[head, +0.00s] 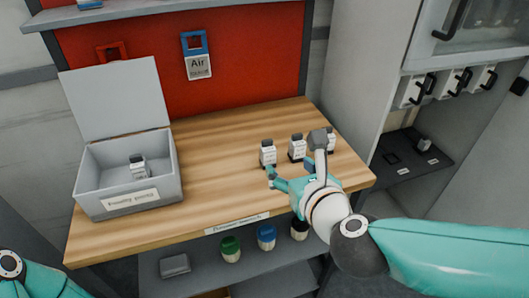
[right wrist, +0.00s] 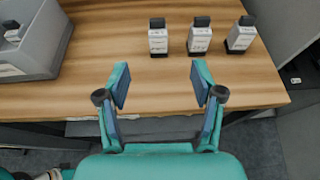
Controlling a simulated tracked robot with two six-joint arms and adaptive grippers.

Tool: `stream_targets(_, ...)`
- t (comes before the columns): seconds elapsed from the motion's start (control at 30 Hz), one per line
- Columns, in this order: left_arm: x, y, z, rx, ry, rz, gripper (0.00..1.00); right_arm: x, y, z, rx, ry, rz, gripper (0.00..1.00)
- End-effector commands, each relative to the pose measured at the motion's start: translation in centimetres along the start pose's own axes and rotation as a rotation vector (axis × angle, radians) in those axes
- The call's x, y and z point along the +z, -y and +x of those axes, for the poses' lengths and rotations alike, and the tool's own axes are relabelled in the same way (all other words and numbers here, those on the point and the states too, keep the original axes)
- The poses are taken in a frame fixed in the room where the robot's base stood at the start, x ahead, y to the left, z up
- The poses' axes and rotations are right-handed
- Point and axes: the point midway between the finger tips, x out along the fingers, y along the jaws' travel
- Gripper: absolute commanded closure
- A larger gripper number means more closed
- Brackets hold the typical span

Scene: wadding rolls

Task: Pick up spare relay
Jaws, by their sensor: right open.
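Three small white blocks with dark tops stand in a row on the wooden table: a left one (head: 267,154), a middle one (head: 297,149) and a right one (head: 331,143). A similar block (head: 138,168) is inside the open grey box (head: 130,205). I cannot read which is the spare relay. In the right wrist view the row shows as left (right wrist: 158,40), middle (right wrist: 199,38) and right (right wrist: 241,36) blocks. My right gripper (right wrist: 160,78) is open and empty, on the near side of the row, apart from the blocks. My left gripper is out of view.
The box's lid (head: 115,97) stands raised. Green-capped (head: 230,250), blue-capped (head: 266,238) and black-capped (head: 299,230) containers stand on the lower shelf. At right, a dark ledge (head: 410,158) holds a small object (head: 424,145). The table's middle (head: 215,160) is clear.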

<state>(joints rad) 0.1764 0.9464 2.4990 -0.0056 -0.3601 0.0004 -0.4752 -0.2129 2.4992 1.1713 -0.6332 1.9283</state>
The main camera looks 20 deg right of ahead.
Motion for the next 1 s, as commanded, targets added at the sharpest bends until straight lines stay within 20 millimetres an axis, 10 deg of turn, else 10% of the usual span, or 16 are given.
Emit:
stream_targets(0.4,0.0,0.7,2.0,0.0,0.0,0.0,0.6,-0.3,-0.6,8.7,0.012,-0.005,-0.007,0.33)
stream_targets(1.0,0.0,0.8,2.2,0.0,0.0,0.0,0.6,-0.8,-0.8,14.6,0.015,-0.004,-0.007,0.33)
